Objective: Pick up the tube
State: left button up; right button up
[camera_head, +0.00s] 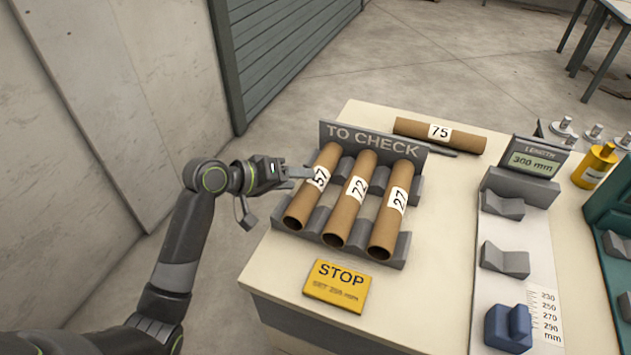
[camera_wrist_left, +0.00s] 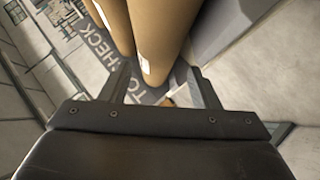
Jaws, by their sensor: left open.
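Three brown cardboard tubes lie side by side in the grey TO CHECK rack (camera_head: 373,139): tube 57 (camera_head: 302,204) at left, tube 72 (camera_head: 344,216) in the middle and tube 27 (camera_head: 387,228) at right. Another tube, marked 75 (camera_head: 465,141), lies behind the rack. My left gripper (camera_head: 312,174) is open at the left side of tube 57, its tips near the label. In the left wrist view, a tube (camera_wrist_left: 163,30) shows just beyond and between the open fingers (camera_wrist_left: 160,82); contact cannot be told. My right gripper is out of view.
A yellow STOP sign (camera_head: 337,287) lies in front of the rack. A length gauge with grey supports (camera_head: 504,258) and a blue block (camera_head: 508,327) stands at right. A yellow bottle (camera_head: 594,167) stands farther right. Bare tabletop (camera_head: 440,220) lies between rack and gauge.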

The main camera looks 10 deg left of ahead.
pick_arm(q)
jog(key=x, duration=0.5)
jog(key=shift+w+d+r, duration=0.1)
jog(key=shift+w+r, duration=0.05)
jog(key=shift+w, duration=0.05)
jog(key=c, duration=0.8)
jog(key=shift+r, duration=0.15)
